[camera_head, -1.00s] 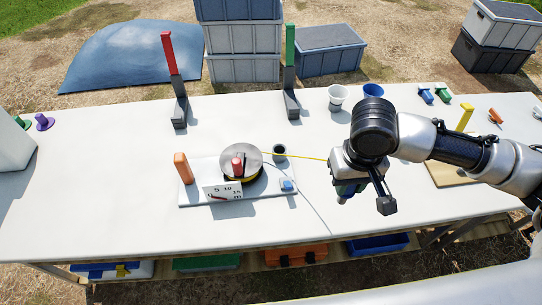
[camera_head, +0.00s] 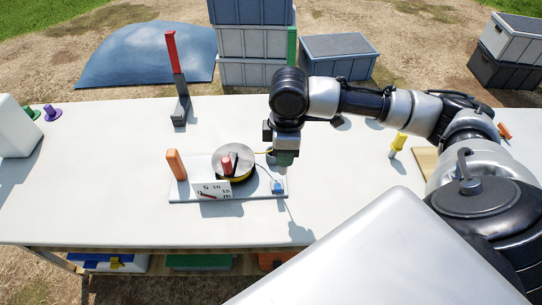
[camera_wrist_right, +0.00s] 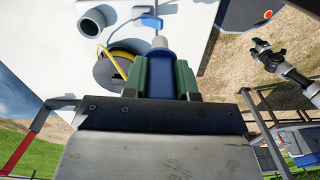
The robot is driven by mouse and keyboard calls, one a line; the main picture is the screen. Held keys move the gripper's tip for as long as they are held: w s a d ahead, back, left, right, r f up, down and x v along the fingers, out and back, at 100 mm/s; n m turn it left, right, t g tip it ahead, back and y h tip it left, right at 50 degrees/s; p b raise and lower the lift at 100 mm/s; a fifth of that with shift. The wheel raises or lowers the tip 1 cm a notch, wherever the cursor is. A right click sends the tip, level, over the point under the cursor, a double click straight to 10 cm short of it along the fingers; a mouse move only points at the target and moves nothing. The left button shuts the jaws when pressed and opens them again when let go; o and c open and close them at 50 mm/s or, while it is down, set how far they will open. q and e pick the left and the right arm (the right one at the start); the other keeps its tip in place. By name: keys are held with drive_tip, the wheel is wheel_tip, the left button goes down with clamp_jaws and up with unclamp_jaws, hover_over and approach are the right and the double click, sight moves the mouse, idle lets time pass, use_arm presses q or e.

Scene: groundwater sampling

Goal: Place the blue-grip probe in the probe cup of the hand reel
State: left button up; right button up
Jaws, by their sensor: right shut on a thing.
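The hand reel (camera_head: 236,160) sits on a white base board (camera_head: 215,197) on the table, with an orange post (camera_head: 176,165) and a scale card. Its grey probe cup shows clearly in the right wrist view (camera_wrist_right: 91,22); in the head view my gripper hides most of it. My right gripper (camera_head: 284,158) is shut on the blue-grip probe (camera_wrist_right: 160,75), between green finger pads, above the board's right end. The probe's pale end points toward a small blue block (camera_head: 277,187) in the wrist view. The probe is beside the cup, not in it. An arm, seemingly my left, shows in the wrist view.
A red post on a dark foot (camera_head: 174,75) stands behind the reel. A yellow-handled item (camera_head: 398,143) is to the right, near a wooden board (camera_head: 425,160). Purple (camera_head: 50,112) and green pieces lie at the left.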

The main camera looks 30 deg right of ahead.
drive_tip(key=w+d+n, duration=0.1)
drive_tip(key=d+n, duration=0.8)
drive_tip(key=n, duration=0.1)
use_arm(q)
drive_tip(key=shift+w+f, duration=0.1)
drive_tip(key=shift+w, duration=0.25)
use_arm(e)
drive_tip(key=shift+w+a+f, duration=0.65)
drive_tip(key=shift+w+f, duration=1.2)
drive_tip(key=shift+w+a+f, duration=0.65)
drive_tip(key=shift+w+f, duration=1.2)
drive_tip(key=shift+w+a+f, duration=0.65)
drive_tip(key=shift+w+f, duration=1.2)
drive_tip(key=shift+f, duration=0.1)
drive_tip(key=o, duration=0.9)
